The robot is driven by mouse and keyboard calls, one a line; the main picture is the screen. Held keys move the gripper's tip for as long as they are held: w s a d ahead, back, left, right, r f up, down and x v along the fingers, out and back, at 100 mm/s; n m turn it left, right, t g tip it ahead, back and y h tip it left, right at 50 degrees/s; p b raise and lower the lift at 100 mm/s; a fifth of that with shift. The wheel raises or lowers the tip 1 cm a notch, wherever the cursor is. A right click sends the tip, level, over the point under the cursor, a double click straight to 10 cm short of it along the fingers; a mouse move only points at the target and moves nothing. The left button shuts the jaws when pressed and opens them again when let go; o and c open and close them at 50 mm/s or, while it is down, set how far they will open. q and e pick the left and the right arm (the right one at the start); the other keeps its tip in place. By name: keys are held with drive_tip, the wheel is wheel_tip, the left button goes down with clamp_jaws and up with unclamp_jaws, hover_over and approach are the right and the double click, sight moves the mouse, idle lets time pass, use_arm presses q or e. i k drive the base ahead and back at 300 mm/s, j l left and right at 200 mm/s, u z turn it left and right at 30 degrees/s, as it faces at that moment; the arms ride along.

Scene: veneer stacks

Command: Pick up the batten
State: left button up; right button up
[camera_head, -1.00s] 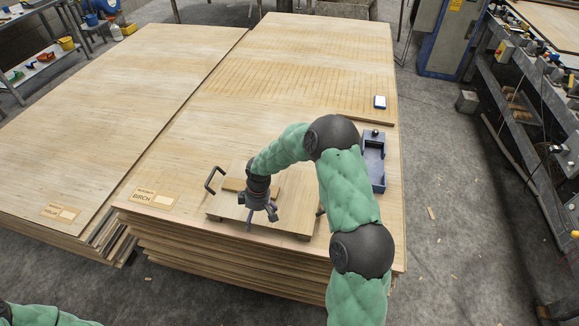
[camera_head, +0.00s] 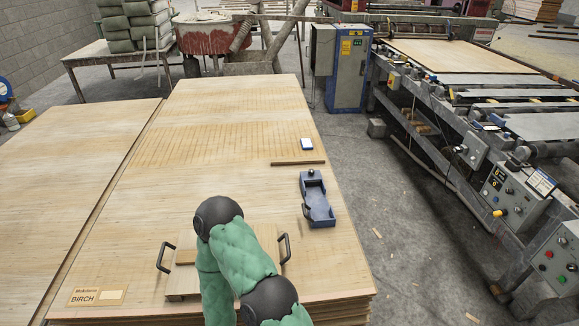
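A thin dark brown wooden strip (camera_head: 298,163), which looks like the batten, lies flat across the birch veneer stack (camera_head: 150,205), towards its right edge. A pale wooden piece (camera_head: 187,247) lies on a board with black handles (camera_head: 180,285) at the near part of the stack; my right arm partly covers both. My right arm crosses the lower middle of the view, its elbow raised over the board. It hides its own gripper, so its fingers and anything in them do not show. My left gripper is out of view.
A blue-grey tool or holder (camera_head: 317,200) and a small white-topped blue box (camera_head: 306,144) lie on the right of the stack. A birch label (camera_head: 97,296) is at the near left. Another veneer stack (camera_head: 60,170) stands left.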

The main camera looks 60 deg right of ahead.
sight(280, 162)
drive_tip(key=j+z, duration=0.1)
drive_tip(key=z, duration=0.75)
drive_tip(key=j+z, duration=0.2)
drive_tip(key=z, duration=0.25)
